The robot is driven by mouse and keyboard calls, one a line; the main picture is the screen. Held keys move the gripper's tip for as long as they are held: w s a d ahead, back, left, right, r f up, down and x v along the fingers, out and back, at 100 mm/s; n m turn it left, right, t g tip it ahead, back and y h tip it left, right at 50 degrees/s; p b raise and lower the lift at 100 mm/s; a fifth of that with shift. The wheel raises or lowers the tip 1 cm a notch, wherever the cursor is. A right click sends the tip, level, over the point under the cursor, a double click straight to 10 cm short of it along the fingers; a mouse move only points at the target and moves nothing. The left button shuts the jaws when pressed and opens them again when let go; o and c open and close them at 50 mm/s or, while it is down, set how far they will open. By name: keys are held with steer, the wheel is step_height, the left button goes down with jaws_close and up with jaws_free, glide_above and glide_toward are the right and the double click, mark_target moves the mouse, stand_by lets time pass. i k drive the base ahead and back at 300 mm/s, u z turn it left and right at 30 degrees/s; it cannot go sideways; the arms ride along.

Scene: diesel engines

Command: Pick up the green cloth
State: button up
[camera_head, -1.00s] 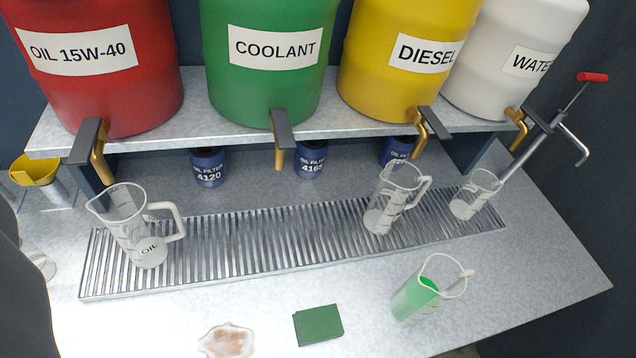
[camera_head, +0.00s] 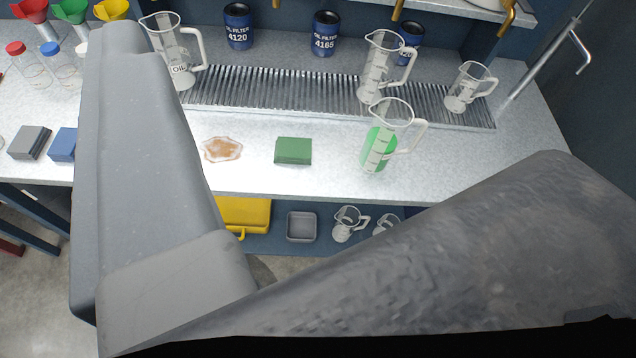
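The green cloth (camera_head: 293,151) lies folded into a small square on the pale worktop, near its front edge. It sits between a brown-stained patch on the left and a jug of green liquid on the right. Nothing covers it and nothing touches it. Large grey parts of my own arm fill the left and lower right of the view. I cannot make out my gripper's fingers in this view.
A jug of green liquid (camera_head: 378,148) stands right of the cloth. A brown stain (camera_head: 222,150) lies to its left. Empty jugs, including one marked OIL (camera_head: 172,50), stand by the metal grate (camera_head: 280,92). Blue (camera_head: 62,145) and grey (camera_head: 29,143) folded pieces lie far left.

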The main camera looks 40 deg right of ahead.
mark_target(288, 150)
steer(key=k, duration=0.85)
steer(key=z, duration=0.6)
steer(key=i, duration=1.65)
steer(key=u, duration=0.3)
